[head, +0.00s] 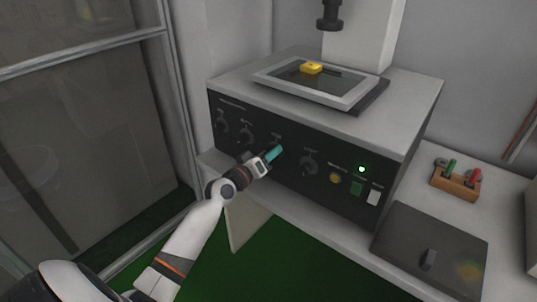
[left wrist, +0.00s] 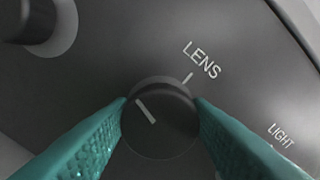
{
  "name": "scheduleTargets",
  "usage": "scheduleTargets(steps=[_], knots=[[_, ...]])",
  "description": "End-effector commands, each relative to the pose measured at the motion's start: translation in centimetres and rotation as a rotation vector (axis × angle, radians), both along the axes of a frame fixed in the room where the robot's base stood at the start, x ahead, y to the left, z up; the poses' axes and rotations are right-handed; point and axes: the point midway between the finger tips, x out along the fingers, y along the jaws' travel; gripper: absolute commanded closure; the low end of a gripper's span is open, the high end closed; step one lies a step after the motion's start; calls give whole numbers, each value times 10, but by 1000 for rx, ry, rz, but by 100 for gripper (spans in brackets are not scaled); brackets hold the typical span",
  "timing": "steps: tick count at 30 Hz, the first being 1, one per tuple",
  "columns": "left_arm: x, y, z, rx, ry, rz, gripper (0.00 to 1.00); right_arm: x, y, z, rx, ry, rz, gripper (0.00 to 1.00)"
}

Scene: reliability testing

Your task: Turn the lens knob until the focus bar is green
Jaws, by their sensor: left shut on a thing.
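The lens knob (left wrist: 160,125) is a round black knob under the word LENS in the left wrist view. Its white line points up and left, away from the white tick on the panel at its upper right. My left gripper (head: 273,154) has teal fingers at the front panel of the machine (head: 310,172). In the left wrist view my left gripper (left wrist: 160,123) is shut on the knob, one finger on each side. In the head view the fingers hide most of this knob. I cannot make out a focus bar. My right gripper is not in view.
More knobs sit on the panel, including one (head: 309,164) to the right. A small green light (head: 361,169) glows above a green button (head: 356,188). A yellow block (head: 311,68) lies on the tray on top. A wooden holder (head: 455,184) stands at the right.

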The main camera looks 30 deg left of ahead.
Motion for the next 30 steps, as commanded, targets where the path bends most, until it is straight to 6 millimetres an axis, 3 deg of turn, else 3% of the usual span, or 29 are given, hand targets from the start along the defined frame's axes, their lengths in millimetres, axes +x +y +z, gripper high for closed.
scheduleTargets(steps=[8, 9, 12, 23, 30], knots=[[0, 0, -1, 0, 2, 0, 78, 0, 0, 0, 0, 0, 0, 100], [0, 0, -1, 0, 2, 0, 51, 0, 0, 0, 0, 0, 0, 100], [0, 0, -1, 1, 1, 0, 34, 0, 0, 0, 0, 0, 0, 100], [-4, 0, -1, 1, 1, 0, 34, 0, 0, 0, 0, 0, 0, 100], [-45, 3, -3, 3, 4, -1, 34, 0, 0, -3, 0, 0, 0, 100]])
